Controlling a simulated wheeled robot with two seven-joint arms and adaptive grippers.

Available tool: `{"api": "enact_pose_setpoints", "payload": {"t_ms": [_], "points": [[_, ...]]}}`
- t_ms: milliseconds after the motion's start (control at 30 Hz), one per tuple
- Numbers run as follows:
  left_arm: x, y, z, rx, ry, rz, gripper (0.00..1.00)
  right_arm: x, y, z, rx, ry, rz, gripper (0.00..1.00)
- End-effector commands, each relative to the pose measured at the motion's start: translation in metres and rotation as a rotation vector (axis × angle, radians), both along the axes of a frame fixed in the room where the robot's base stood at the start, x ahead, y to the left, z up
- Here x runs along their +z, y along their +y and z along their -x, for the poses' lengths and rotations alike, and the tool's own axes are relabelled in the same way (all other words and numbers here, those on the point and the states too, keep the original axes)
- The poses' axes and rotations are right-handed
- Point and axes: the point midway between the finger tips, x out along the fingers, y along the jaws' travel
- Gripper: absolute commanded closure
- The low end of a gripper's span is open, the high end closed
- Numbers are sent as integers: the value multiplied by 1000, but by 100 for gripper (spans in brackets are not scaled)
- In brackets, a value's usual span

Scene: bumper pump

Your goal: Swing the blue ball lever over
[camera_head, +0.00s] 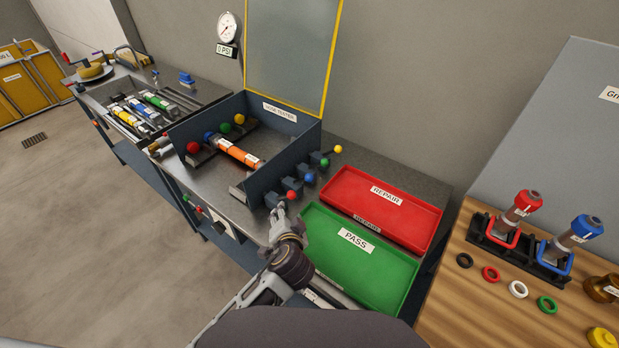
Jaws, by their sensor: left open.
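The blue ball lever (309,178) is one of a row of levers on the right outer side of the dark tester box. Its ball stands between the red ball lever (292,195) on the near side and the green ball lever (324,163) beyond it. My left gripper (279,211) is open and small in the view. It is just in front of the red lever, short of the blue ball. I cannot tell if it touches the red lever. The right gripper is out of view.
The yellow ball lever (338,149) ends the row. The tester box (262,180) holds an orange cylinder (240,154) and has a raised, yellow-edged lid (290,50). A green PASS tray (395,272) and red REPAIR tray (415,215) lie close on the right.

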Motion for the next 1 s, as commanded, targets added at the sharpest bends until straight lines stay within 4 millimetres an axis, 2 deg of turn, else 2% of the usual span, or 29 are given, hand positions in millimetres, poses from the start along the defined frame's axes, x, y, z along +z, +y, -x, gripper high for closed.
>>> {"api": "enact_pose_setpoints", "payload": {"t_ms": [200, 400, 1000], "points": [[24, -42, -17, -115, -171, -121, 53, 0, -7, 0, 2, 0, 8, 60], [35, -65, -21, -178, -258, -185, 53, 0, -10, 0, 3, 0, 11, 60], [37, -68, -25, -189, -273, -193, 53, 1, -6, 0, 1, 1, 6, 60]]}}
